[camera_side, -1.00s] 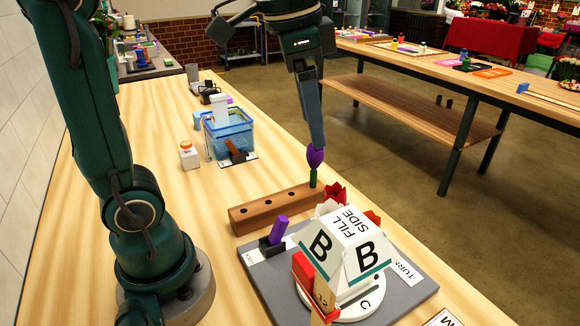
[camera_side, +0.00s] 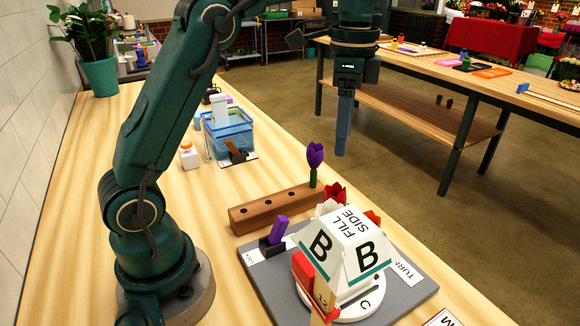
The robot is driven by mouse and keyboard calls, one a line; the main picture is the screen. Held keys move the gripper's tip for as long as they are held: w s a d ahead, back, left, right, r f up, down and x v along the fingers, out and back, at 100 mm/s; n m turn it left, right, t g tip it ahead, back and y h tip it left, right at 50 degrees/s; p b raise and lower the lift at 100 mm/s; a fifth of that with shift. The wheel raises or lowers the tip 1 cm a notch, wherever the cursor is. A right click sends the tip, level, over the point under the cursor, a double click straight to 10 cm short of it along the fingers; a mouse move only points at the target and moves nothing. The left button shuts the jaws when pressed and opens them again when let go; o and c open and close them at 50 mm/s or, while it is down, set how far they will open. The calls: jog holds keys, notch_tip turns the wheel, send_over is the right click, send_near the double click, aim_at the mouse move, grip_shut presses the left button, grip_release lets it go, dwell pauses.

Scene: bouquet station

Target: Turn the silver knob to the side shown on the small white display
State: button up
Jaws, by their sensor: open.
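I cannot make out a silver knob in this view. No small white display can be told for certain either. A white block with sloped sides (camera_side: 343,228) reads "FILL SIDE" on top and "B" on two faces. It stands on a round white disc (camera_side: 367,302) with a "C" near its edge. My gripper (camera_side: 341,150) is open and empty, pointing down in the air above and to the right of a purple tulip (camera_side: 315,155). The tulip stands upright at the right end of a wooden block with holes (camera_side: 275,208), apart from my gripper.
A grey board (camera_side: 262,283) bears the disc, a purple peg in a dark holder (camera_side: 278,231) and a "TURN" label (camera_side: 408,271). Red and white flowers (camera_side: 336,192) stand behind the white block. A blue bin (camera_side: 229,134) is farther back.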

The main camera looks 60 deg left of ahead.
notch_tip(320, 180, down, 16)
jog(key=shift+f, duration=0.1)
dwell(0.6)
jog(key=shift+c, duration=0.3)
grip_shut()
jog(key=shift+n, duration=0.3)
jog(key=n, duration=0.6)
jog(key=shift+n, duration=0.3)
jog(key=n, duration=0.5)
jog(key=shift+n, duration=0.7)
